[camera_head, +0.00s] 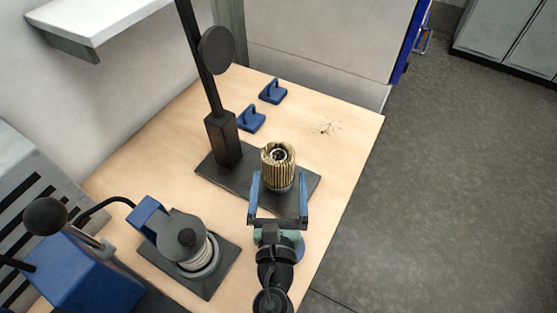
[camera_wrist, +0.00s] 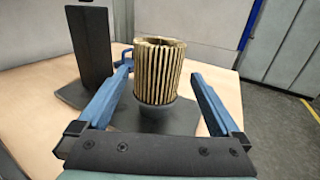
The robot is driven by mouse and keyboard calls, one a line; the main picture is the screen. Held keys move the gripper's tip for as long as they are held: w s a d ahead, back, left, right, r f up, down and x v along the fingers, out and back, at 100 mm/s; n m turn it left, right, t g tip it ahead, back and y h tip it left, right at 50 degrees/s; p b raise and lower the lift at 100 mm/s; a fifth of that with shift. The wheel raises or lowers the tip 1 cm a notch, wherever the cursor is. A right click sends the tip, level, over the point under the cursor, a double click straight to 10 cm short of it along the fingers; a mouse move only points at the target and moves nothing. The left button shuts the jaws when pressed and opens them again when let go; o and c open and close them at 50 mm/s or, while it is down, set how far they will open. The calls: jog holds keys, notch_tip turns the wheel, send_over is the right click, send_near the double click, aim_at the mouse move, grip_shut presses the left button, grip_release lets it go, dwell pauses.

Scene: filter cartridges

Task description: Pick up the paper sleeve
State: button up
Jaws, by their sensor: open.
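The paper sleeve (camera_head: 278,160) is a tan, pleated, upright cylinder with an open top. It sits on a round grey holder (camera_head: 279,187) on the dark base plate of the black stand. In the wrist view the sleeve (camera_wrist: 158,72) stands a little beyond and between the fingers, on the grey holder (camera_wrist: 158,108). My gripper (camera_head: 280,183) is open, with its two blue fingers spread to the left and right of the holder's near side. In the wrist view my gripper (camera_wrist: 160,75) holds nothing. I cannot tell how far the fingertips reach alongside the sleeve.
A black post (camera_head: 222,135) with a round disc rises from the base plate (camera_head: 216,172), left of the sleeve. Two blue handled pieces (camera_head: 251,118) (camera_head: 273,91) lie behind. A grey device (camera_head: 183,240) stands left of my gripper.

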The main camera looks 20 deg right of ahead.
aim_at(278, 164)
jog(key=x, duration=0.5)
jog(key=shift+w+a+f, duration=0.1)
jog(key=shift+a, duration=0.05)
jog(key=c, duration=1.1)
